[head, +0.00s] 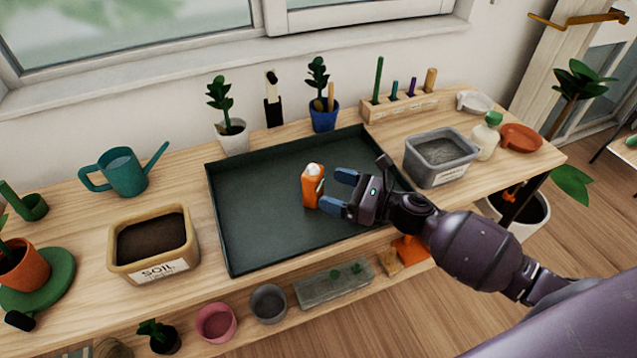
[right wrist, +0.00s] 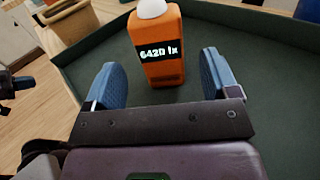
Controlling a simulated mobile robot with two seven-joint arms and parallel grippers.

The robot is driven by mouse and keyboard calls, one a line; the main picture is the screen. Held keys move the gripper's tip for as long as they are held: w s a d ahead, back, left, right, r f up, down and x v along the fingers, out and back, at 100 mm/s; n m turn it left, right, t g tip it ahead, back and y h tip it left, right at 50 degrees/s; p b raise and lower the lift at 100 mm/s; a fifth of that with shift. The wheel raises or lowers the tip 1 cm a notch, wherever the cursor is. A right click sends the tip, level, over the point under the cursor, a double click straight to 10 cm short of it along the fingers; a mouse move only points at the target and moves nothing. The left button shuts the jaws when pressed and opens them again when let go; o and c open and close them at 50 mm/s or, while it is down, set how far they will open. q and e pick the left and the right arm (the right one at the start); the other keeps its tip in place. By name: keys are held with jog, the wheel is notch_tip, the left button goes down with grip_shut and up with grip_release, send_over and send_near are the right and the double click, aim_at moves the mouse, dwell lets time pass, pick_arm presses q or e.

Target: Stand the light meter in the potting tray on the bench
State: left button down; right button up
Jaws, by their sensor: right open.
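The light meter (head: 311,188) is an orange block with a white dome on top. It stands upright in the dark green potting tray (head: 250,235) on the wooden bench (head: 95,225). In the right wrist view the light meter (right wrist: 158,50) shows a display reading "6420 lx". My right gripper (head: 341,192) is open beside the meter, on its right in the head view. In the right wrist view its blue fingertips (right wrist: 160,80) are spread apart, with the meter beyond and between them, apparently not touching.
A soil tub (head: 150,265) and a teal watering can (head: 122,172) stand left of the tray. A grey tub (head: 440,175) stands to the right. Potted plants (head: 233,137) and a wooden tool rack (head: 400,108) line the back. The tray's left half is clear.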

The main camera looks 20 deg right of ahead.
jog(key=v, duration=0.6)
jog(key=shift+s+d, duration=0.2)
dwell(0.4)
